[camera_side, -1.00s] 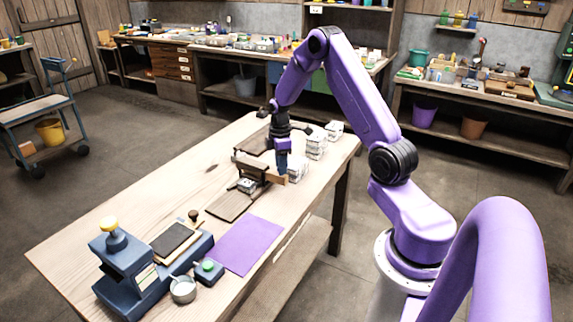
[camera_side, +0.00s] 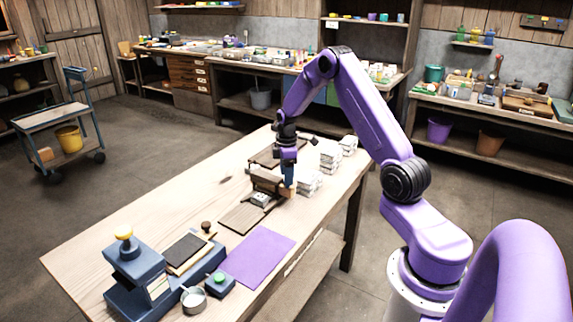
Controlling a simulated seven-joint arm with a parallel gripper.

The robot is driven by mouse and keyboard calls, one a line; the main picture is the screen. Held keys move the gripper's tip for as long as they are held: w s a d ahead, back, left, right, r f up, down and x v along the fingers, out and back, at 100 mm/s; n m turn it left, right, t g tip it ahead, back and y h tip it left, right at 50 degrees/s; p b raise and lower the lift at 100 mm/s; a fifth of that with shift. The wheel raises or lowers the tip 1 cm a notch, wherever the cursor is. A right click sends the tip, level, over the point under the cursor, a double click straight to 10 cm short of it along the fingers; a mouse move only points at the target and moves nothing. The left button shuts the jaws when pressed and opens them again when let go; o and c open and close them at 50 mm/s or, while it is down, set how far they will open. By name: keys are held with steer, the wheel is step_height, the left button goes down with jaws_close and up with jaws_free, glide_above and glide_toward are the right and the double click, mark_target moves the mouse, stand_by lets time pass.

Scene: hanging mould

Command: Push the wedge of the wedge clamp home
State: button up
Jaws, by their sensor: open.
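The wedge clamp (camera_side: 268,181) is a dark brown wooden frame near the middle of the table. A lighter tan wooden piece (camera_side: 289,193), which looks like the wedge, sticks out at its right side. A small grey-white mould block (camera_side: 260,199) sits at the front of the clamp. My gripper (camera_side: 289,184) points down at the clamp's right side, with its blue fingertips at the tan piece. Its jaws are open and hold nothing I can see. Whether the fingertips touch the piece, and how deep it sits, is too small to tell.
White blocks (camera_side: 329,158) stand in stacks right of the clamp. A brown board (camera_side: 243,217) and a purple mat (camera_side: 258,255) lie in front. A blue press (camera_side: 137,275), a metal cup (camera_side: 194,300) and a green-button box (camera_side: 219,284) stand at the near end. The table's left side is clear.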

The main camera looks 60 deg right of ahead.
step_height(320, 180, up, 17)
steer(key=shift+r, duration=0.2)
stand_by(0.3)
stand_by(0.4)
steer(key=s+a+r+n, duration=0.1)
steer(key=s+a, duration=0.4)
steer(key=a, duration=0.7)
steer(key=s+a+n, duration=0.1)
steer(key=s+a, duration=0.4)
steer(key=a, duration=0.8)
steer(key=s+a+f, duration=0.1)
steer(key=s+a, duration=0.1)
steer(key=s, duration=0.9)
steer(key=s+a+f+n, duration=0.1)
steer(key=s+a+f, duration=0.1)
steer(key=s, duration=0.9)
steer(key=shift+s+a+n, duration=0.3)
steer(key=shift+s+a, duration=0.05)
steer(key=shift+a, duration=0.05)
